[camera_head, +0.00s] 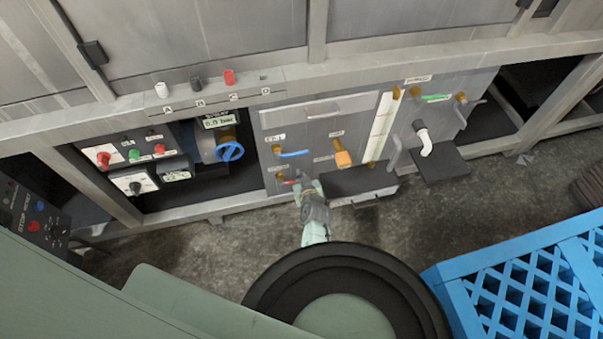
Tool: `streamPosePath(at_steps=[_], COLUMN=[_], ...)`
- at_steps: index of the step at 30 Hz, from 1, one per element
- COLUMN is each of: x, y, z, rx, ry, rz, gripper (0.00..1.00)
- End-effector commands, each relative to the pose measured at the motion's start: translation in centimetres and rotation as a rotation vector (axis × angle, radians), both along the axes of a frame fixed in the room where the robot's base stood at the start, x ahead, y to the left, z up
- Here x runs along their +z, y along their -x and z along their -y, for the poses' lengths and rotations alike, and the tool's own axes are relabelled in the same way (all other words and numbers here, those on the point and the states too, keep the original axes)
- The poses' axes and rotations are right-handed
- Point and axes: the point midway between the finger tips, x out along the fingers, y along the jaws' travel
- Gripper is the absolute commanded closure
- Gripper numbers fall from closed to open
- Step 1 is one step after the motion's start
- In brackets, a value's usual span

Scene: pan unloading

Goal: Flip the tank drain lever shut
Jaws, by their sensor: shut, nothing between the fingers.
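A small red-handled lever (290,182) is low on the grey valve panel (290,220). Its label is too small to read, so I cannot tell for sure that it is the tank drain lever. My gripper (308,187) is shut and empty, just right of the red lever. I cannot tell whether its fingers touch the lever; they hide part of that area. A blue-handled lever (295,154) lies roughly level above it. A green-handled lever (436,98) is at the upper right of the panel.
A yellow-orange valve (342,157) and a dark box (362,180) are right of my gripper. A blue handwheel (230,151) and a button box (131,153) are left. A blue slatted crate (530,275) stands at lower right. Concrete floor (200,262) is clear in front.

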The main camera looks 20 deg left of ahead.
Motion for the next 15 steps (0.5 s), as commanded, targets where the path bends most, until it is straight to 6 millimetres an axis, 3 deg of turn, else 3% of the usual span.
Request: streamPosePath(at_steps=[10,15], x=[-0.1,-1.2], y=[0.1,-0.1], z=[0.0,0.1], rx=[0.0,0.0], ry=[0.0,-0.001], rz=[0.0,0.001], gripper=[1.0,1.0])
